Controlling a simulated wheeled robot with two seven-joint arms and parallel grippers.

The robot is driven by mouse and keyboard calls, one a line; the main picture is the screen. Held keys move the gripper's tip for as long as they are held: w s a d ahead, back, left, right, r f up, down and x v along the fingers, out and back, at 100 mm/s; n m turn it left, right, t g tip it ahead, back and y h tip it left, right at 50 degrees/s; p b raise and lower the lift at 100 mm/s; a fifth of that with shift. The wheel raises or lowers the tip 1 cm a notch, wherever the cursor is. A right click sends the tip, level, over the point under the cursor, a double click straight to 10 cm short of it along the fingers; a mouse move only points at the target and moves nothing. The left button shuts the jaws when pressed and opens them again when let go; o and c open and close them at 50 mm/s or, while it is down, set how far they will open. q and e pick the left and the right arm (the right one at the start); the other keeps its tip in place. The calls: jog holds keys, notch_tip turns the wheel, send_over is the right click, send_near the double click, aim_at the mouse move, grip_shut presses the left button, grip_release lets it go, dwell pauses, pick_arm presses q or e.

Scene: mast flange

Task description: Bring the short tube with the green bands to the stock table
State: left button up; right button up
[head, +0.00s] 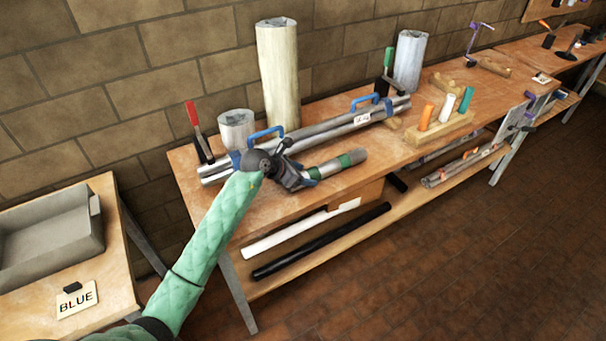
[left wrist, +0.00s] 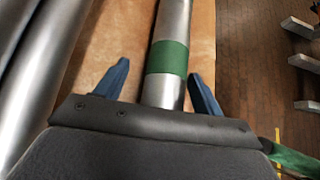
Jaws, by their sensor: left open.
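The short tube with green bands (head: 331,168) is grey metal and lies on the wooden workbench (head: 270,205), near its front edge. My left gripper (head: 299,181) is over the tube's near left end. In the left wrist view the tube (left wrist: 175,22) runs between the two blue fingers of the open gripper (left wrist: 160,68), with a green band just ahead of them. Contact between fingers and tube cannot be made out. The tube's near end is hidden by the gripper body. My right gripper is not in view. Which table is the stock table is not marked.
Long metal tubes (head: 335,130) with blue clamps lie just behind the short tube. Rolls and red- and green-handled clamps stand at the back. A wooden block (head: 440,128) holds coloured handles. At left, a table holds a grey tray (head: 50,240) and a BLUE card (head: 77,301).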

pick_arm(q)
jog(key=shift+s+a+r, duration=0.1)
jog(key=shift+a+r, duration=0.05)
jog(key=p+v, duration=0.2)
jog(key=v, duration=0.5)
jog(key=shift+a+r, duration=0.1)
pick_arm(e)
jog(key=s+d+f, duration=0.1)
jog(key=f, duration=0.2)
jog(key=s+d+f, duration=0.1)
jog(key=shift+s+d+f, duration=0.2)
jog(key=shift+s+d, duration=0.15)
pick_arm(q)
jog(key=shift+s, duration=0.1)
